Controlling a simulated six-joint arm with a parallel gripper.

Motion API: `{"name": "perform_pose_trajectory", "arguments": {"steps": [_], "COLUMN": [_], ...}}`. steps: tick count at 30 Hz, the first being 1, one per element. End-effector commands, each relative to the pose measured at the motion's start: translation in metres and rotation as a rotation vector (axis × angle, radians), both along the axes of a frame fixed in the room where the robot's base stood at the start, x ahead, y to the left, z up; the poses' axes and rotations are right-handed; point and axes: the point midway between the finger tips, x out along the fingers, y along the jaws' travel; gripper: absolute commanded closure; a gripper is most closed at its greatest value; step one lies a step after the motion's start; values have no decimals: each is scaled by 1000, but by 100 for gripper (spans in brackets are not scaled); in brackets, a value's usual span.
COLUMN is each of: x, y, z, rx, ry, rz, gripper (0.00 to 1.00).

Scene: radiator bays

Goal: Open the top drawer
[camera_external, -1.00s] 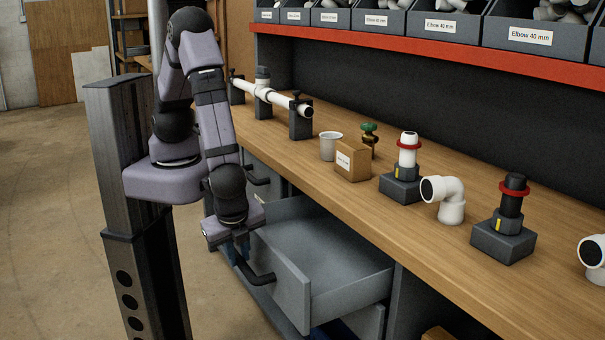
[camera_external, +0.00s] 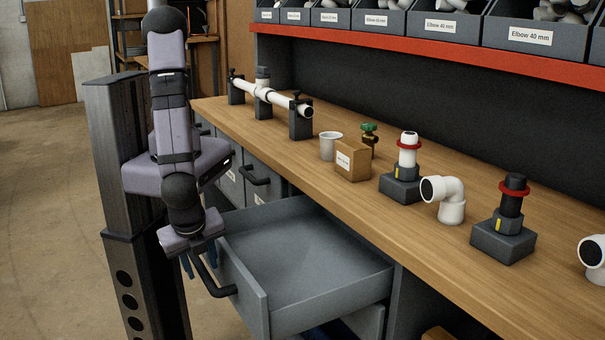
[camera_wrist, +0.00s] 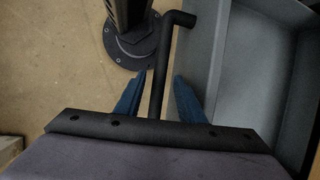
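The grey top drawer (camera_external: 243,290) stands well out from under the worktop in the external view, and its inside looks empty. Its front panel and interior show at right in the wrist view (camera_wrist: 232,75). A black bar handle (camera_external: 213,284) is on the drawer front. My gripper (camera_external: 198,262) is at this handle, with blue fingers pointing down. In the wrist view the handle (camera_wrist: 161,75) runs between the fingers, with a visible gap on each side. The fingers are apart and straddle the handle. Part of the handle is hidden behind my gripper.
A wooden worktop (camera_external: 300,165) above the drawer carries a cup (camera_external: 330,146), a cardboard box (camera_external: 353,160) and pipe fittings. Another drawer with a black handle (camera_external: 257,178) is shut at left. Open floor (camera_external: 60,220) lies in front.

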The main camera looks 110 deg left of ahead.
Motion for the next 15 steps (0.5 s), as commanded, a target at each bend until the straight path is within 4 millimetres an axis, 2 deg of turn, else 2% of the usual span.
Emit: {"name": "perform_pose_trajectory", "arguments": {"steps": [8,15], "x": [0,5], "y": [-1,-12], "z": [2,26], "rx": [1,-2], "ry": [1,-2], "rz": [-1,-1], "gripper": [64,64]}}
